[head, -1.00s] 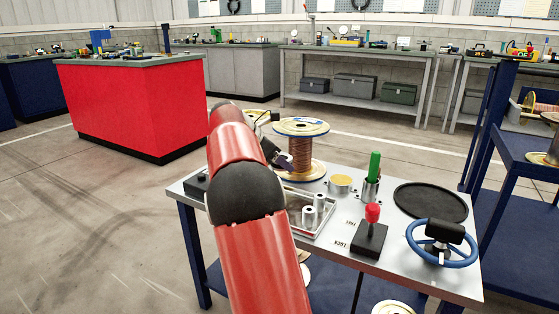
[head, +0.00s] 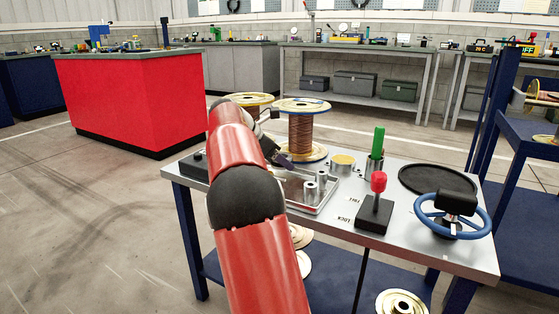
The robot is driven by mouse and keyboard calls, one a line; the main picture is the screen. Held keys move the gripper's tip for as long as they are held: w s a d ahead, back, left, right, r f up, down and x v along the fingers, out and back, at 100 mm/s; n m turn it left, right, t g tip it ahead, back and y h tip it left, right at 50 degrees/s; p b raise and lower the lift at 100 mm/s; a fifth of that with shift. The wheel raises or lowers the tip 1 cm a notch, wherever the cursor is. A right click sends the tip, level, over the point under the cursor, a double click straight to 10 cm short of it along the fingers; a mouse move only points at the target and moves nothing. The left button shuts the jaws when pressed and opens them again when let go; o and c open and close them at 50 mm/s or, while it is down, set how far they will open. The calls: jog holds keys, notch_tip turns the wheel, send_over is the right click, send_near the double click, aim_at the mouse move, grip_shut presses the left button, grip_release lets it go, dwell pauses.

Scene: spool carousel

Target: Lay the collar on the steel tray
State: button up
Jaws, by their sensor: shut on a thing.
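My gripper (head: 283,160) is partly hidden behind my red arm, its dark fingers pointing down beside the copper-wound spool (head: 300,135). It is shut, above the far left part of the steel tray (head: 322,211). The collar between the fingers is too small and covered to make out. The steel tray is shallow, with a raised rim, and lies on the light tabletop.
Right of the tray are a red-knobbed lever (head: 375,212), a green-handled tool in a holder (head: 376,150), a black round pad (head: 438,180) and a blue handwheel (head: 450,215). A gold-topped cylinder (head: 342,163) stands behind. Another spool (head: 247,101) is behind my arm.

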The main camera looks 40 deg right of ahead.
jog(key=o, duration=1.3)
jog(key=shift+p+v, duration=1.2)
jog(key=shift+v, duration=2.75)
